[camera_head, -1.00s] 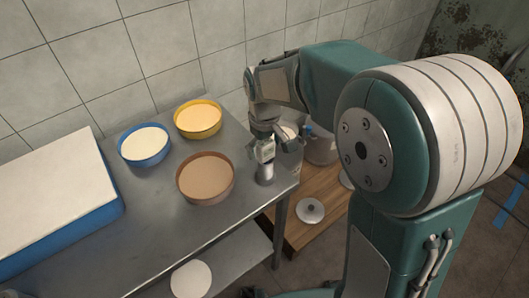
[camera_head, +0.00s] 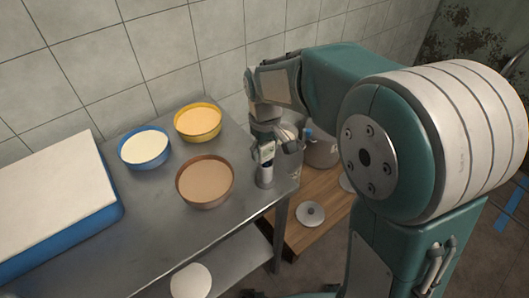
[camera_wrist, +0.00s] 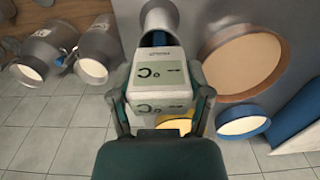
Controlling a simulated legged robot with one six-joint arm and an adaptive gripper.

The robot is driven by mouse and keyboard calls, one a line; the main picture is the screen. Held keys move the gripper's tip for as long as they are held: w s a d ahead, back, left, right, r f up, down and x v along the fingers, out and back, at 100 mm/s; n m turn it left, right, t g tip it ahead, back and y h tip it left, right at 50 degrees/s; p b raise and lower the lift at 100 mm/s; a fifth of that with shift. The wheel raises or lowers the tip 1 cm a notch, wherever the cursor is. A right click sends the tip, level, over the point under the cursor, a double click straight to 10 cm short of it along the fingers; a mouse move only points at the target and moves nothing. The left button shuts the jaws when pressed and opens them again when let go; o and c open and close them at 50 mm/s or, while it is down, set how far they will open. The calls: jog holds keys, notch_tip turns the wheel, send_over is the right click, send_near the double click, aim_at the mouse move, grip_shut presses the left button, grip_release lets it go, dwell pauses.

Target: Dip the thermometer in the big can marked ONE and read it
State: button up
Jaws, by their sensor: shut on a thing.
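My gripper (camera_head: 265,148) is above the right end of the metal table. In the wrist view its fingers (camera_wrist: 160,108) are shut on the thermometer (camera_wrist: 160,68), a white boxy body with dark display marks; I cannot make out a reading. The thermometer (camera_head: 264,153) also shows in the head view, just above a small metal cup (camera_head: 265,177). In the wrist view the cup (camera_wrist: 158,18) is directly beyond the body. The probe is hidden, so I cannot tell whether it is inside the cup. A big metal can (camera_head: 321,152) stands right of the table, partly hidden by my arm; no marking is legible.
Brown (camera_head: 205,203), blue (camera_head: 145,165) and yellow (camera_head: 198,136) round pans stand left of my gripper on the table. A white-topped blue box (camera_head: 55,195) is farther left. A round lid (camera_head: 310,214) lies on the wooden platform (camera_head: 308,237). A tiled wall is behind.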

notch_tip(320, 180, up, 15)
jog(key=shift+f, duration=0.15)
dwell(0.5)
jog(key=shift+s, duration=0.1)
